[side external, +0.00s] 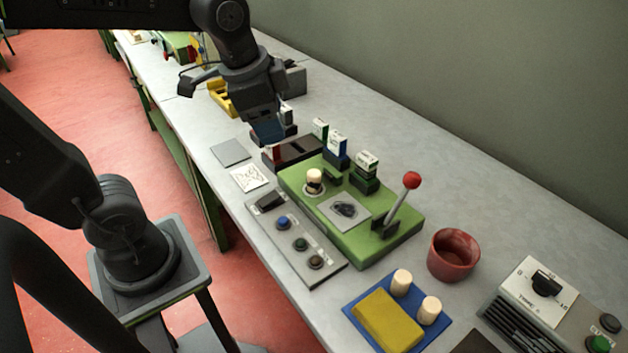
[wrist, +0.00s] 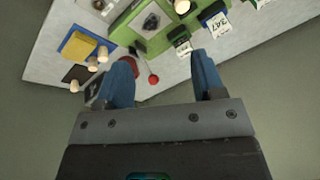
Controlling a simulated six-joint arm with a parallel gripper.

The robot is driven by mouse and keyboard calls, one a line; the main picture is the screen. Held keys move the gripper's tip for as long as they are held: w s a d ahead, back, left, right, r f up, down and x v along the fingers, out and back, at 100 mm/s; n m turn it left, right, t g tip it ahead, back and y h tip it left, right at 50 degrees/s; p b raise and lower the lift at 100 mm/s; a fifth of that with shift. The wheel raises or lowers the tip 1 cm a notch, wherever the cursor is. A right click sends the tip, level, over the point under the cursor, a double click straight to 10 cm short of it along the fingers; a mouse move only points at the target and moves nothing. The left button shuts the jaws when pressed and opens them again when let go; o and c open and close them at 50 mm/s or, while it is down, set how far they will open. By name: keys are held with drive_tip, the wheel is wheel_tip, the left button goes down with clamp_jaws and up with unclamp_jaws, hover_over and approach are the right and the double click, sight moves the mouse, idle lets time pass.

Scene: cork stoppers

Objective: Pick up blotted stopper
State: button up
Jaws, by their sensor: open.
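A pale cork stopper (side external: 315,176) stands on the green board (side external: 385,243), with dark at its lower part; I cannot tell whether that is a blot or its seat. It also shows at the top of the wrist view (wrist: 182,6). Two more pale stoppers, a rear one (side external: 401,280) and a front one (side external: 429,311), stand on the blue tray (side external: 357,318); no blot is clear on them. In the wrist view, another stopper (wrist: 74,86) is on a dark mat. My gripper (side external: 270,133) is open and empty, above and behind the green board; its blue fingers (wrist: 160,65) are apart.
A red-knobbed lever (side external: 411,181) rises from the board. Small labelled blocks (side external: 367,163) stand along its back edge. A dark divided box (side external: 291,150) sits below my gripper. A red pot (side external: 454,256) and a yellow block (side external: 387,319) are nearby. Bare bench lies towards the wall.

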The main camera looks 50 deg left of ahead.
drive_tip(key=w+a+f+m+g, duration=0.3)
drive_tip(key=w+m, duration=0.6)
drive_tip(key=w, duration=0.1)
hover_over(314, 173)
drive_tip(key=shift+m+g, duration=0.3)
drive_tip(key=f, duration=0.9)
drive_tip(key=shift+w+a, duration=0.1)
drive_tip(key=shift+w, duration=0.15)
drive_tip(key=shift+s+f, duration=0.15)
drive_tip(key=shift+f, duration=1.25)
drive_tip(key=shift+s+f, duration=0.1)
drive_tip(key=shift+f, duration=1.3)
drive_tip(key=c, duration=1)
